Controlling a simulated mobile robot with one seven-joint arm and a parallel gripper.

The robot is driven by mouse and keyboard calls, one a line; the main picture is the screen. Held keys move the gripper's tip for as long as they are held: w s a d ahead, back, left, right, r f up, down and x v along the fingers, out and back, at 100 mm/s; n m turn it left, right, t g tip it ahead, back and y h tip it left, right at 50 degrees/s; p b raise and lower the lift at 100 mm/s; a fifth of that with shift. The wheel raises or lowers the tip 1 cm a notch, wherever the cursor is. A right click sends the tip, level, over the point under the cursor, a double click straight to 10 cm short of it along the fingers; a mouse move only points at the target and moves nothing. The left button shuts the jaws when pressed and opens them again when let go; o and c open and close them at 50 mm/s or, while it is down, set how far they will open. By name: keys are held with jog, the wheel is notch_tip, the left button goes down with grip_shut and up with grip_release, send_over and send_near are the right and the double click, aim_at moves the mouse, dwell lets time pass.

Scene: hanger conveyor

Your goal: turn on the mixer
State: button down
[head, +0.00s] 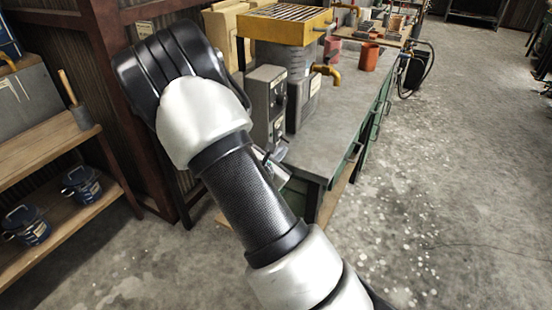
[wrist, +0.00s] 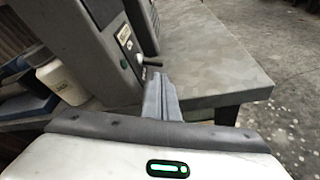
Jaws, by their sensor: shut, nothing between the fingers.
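The machine that seems to be the mixer stands on the bench in the head view, with a yellow grated top (head: 285,24), a yellow spout (head: 327,72) and a grey control box (head: 267,105) at its near side. In the wrist view the grey box (wrist: 103,50) carries a small label and a small dark lever (wrist: 151,61) on its face. My gripper (wrist: 158,80) is shut and empty, its fingertips just below and close to the lever; I cannot tell whether they touch. In the head view my arm hides most of the gripper.
The grey bench top (head: 345,98) runs away to the right, with a red container (head: 370,57) farther along. A wooden shelf (head: 50,140) with blue pots stands at the left. The concrete floor at the right is clear. A white container (wrist: 62,80) is left of the box.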

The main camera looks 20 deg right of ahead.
aim_at(285, 139)
jog(key=shift+x, duration=1.45)
